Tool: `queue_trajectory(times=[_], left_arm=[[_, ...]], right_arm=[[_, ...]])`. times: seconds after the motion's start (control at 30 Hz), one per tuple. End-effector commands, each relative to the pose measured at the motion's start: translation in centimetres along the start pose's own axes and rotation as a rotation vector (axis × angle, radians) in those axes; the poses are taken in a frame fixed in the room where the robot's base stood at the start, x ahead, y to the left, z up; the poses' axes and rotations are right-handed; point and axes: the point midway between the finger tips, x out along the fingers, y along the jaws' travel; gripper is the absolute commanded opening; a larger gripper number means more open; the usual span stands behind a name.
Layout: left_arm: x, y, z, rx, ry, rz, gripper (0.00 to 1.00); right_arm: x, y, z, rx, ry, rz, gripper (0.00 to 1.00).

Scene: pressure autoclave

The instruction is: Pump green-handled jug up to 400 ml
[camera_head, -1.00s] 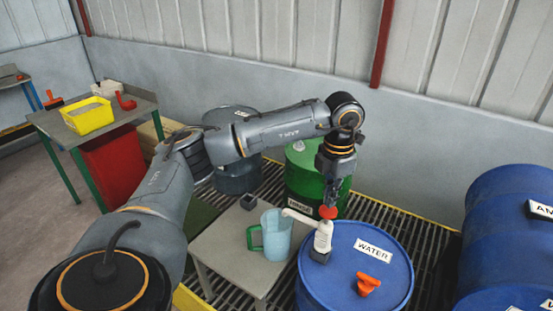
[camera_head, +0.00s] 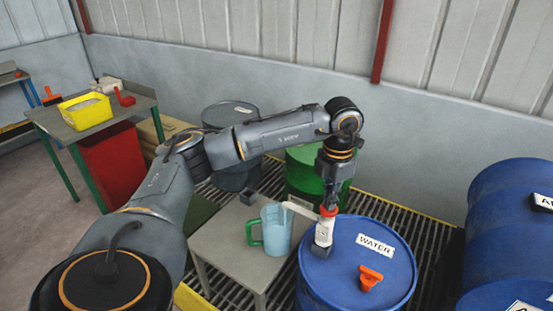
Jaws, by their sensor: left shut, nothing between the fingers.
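The jug (camera_head: 277,232) is light blue and see-through with a green handle (camera_head: 254,232) on its left. It stands upright on a small grey table (camera_head: 225,240). A white pump (camera_head: 323,232) with a red top (camera_head: 328,211) stands on the blue drum labelled WATER (camera_head: 345,268). Its spout (camera_head: 298,209) points left to the jug's mouth. My left gripper (camera_head: 328,203) is shut and empty, pointing down right at the red pump top. I cannot read the jug's level. My right gripper is not in view.
An orange-red cap or tap (camera_head: 370,278) sits on the WATER drum. A green drum (camera_head: 303,172) and a dark drum (camera_head: 232,172) stand behind. More blue drums (camera_head: 505,225) stand at the right. A green-legged table with a yellow bin (camera_head: 86,110) is at the back left.

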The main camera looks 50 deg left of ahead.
Motion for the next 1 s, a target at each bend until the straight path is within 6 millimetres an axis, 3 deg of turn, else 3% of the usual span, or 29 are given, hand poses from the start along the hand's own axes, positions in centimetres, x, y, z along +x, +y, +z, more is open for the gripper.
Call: queue_trajectory(times=[0.2,0.43,1.0], left_arm=[[1.3,-0.1,-0.1,0.001,0.004,-0.001,0.00],[0.9,-0.1,-0.1,0.001,0.005,-0.001,0.00],[-2.9,-0.1,0.0,0.001,0.003,-0.001,0.00]], right_arm=[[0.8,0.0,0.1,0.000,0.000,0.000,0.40],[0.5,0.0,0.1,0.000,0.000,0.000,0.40],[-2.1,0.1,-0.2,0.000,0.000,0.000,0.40]])
